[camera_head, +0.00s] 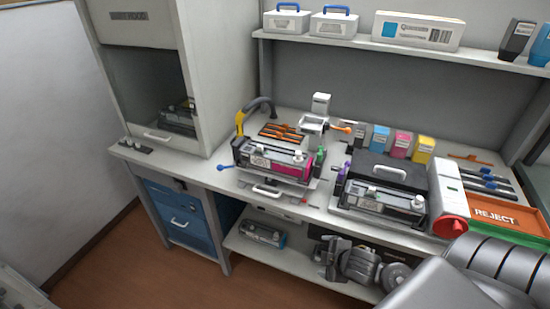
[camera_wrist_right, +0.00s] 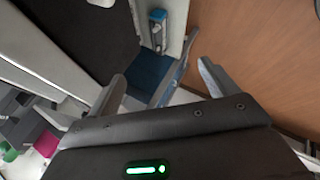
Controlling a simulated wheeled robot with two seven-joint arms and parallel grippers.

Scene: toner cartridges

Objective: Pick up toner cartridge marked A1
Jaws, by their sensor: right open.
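Several toner cartridges show in the head view, and I cannot read an A1 mark on any. A magenta-sided cartridge (camera_head: 285,165) sits on the bench's middle. A grey-black cartridge (camera_head: 385,203) sits to its right. A cartridge with a blue end (camera_head: 262,234) lies on the lower shelf, and a dark one (camera_head: 178,118) stands in the hood at left. My right gripper (camera_head: 322,256) is in front of the bench, low near the lower shelf. Its fingers (camera_wrist_right: 160,84) are apart and empty in the wrist view. My left gripper is out of view.
An orange REJECT tray (camera_head: 500,216) is at the right. Colored toner boxes (camera_head: 401,145) line the bench's back, below a wall shelf (camera_head: 380,47). Wooden floor (camera_head: 150,270) is clear at lower left.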

